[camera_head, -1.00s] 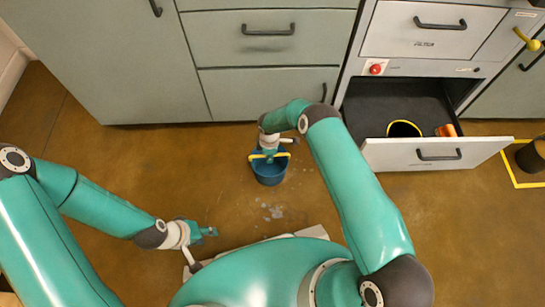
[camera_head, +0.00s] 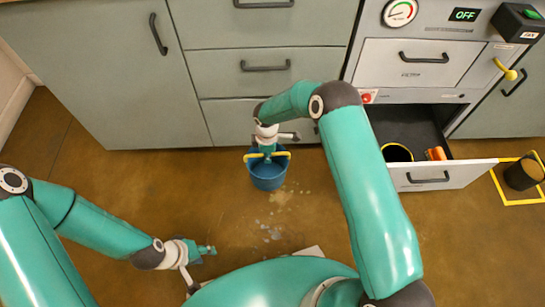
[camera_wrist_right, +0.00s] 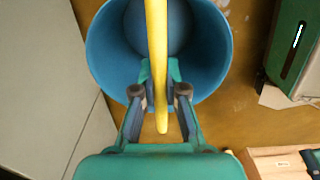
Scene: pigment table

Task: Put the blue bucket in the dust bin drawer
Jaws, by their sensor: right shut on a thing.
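The blue bucket (camera_head: 267,178) with a yellow handle is in front of the grey drawers; I cannot tell how far above the floor it is. My right gripper (camera_head: 267,156) is shut on its yellow handle. In the right wrist view, the fingers (camera_wrist_right: 159,92) close around the handle, and the bucket (camera_wrist_right: 105,50) is partly hidden behind it. The dust bin drawer (camera_head: 480,173) is pulled out at the right. Inside it are a black round container (camera_head: 397,153) with a yellow rim and an orange thing (camera_head: 436,153). My left gripper (camera_head: 206,250) is low at the left, apart from everything.
Grey cabinets (camera_head: 130,85) with closed drawers (camera_head: 265,75) line the back. A dark bucket (camera_head: 523,173) stands in a yellow floor square (camera_head: 510,201) at the far right. Pale spots (camera_head: 272,232) mark the floor below the blue bucket. The floor at the left is clear.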

